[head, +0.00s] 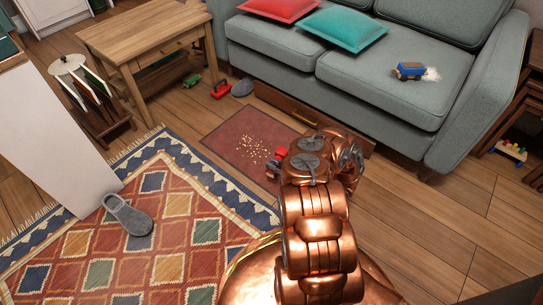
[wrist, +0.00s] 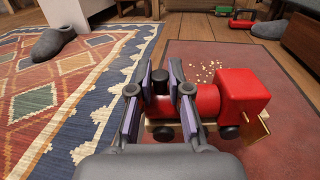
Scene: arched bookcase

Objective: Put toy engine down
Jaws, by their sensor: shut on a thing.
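The red toy engine (wrist: 236,92) is in my gripper (wrist: 160,88) in the wrist view. The two fingers are shut on its front end, around the black chimney (wrist: 160,82). Its red cab is to the right of the fingers, with black wheels and a tan base below. The engine is over the dark red mat (wrist: 285,75); I cannot tell whether its wheels touch it. In the head view only a bit of red engine (head: 273,163) shows left of my copper arm, and the fingers are mostly hidden.
Crumbs (head: 252,148) lie on the mat (head: 222,137). A patterned rug (head: 180,240) with a grey slipper (head: 128,215) is at left. The sofa (head: 350,85) holds a blue toy (head: 410,71). A green toy (head: 192,80) and red toy (head: 221,90) lie by the wooden table (head: 140,40).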

